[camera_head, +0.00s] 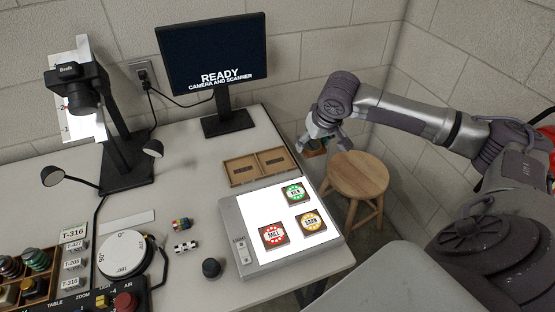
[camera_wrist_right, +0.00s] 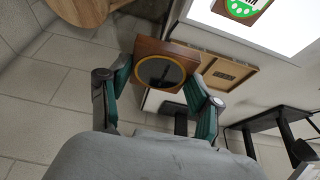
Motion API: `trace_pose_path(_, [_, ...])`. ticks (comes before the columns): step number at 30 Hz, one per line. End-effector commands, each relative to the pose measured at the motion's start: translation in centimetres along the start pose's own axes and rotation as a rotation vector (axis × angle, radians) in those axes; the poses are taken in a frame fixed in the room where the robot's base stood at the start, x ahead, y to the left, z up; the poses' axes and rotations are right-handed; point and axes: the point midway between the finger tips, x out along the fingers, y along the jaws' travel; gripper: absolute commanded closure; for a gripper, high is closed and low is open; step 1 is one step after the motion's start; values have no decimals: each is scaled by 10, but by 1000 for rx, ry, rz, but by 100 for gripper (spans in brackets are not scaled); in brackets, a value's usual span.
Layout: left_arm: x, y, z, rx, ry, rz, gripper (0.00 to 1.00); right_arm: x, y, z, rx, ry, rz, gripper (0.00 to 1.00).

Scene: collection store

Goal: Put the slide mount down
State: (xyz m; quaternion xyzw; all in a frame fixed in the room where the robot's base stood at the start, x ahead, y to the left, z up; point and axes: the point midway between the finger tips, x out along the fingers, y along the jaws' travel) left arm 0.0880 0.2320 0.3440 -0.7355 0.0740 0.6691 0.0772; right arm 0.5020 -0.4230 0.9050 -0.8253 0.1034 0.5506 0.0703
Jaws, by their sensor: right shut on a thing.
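My right gripper (camera_head: 318,143) is shut on a slide mount (camera_wrist_right: 185,53), a square brown wooden frame with a dark round centre. In the head view it hangs in the air past the right edge of the table, near the stool; the mount is mostly hidden by the fingers there. In the wrist view the gripper (camera_wrist_right: 160,82) grips the mount by opposite sides. Three other mounts lie on the lit light table (camera_head: 330,243): green (camera_head: 295,192), yellow (camera_head: 312,223) and red (camera_head: 273,236). My left gripper is out of view.
A wooden two-compartment tray (camera_head: 256,156) lies behind the light table. A round wooden stool (camera_head: 358,174) stands right of the table. A monitor (camera_head: 211,55), a camera stand (camera_head: 125,160), a dial (camera_head: 122,254) and a black knob (camera_head: 211,267) occupy the table.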

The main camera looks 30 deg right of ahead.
Motion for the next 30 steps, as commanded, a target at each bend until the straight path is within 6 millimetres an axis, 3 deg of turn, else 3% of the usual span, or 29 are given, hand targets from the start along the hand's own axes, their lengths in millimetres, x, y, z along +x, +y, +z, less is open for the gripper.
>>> trace_pose_path(5, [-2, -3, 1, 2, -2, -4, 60, 21, -19, -14, -16, 0, -14, 70])
trace_pose_path(13, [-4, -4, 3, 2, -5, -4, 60, 73, -56, -44, -13, 0, -10, 70])
trace_pose_path(18, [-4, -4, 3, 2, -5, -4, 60, 94, -69, -56, -14, 0, -7, 70])
trace_pose_path(30, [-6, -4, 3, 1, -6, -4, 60, 134, -72, -43, -15, -1, -5, 70])
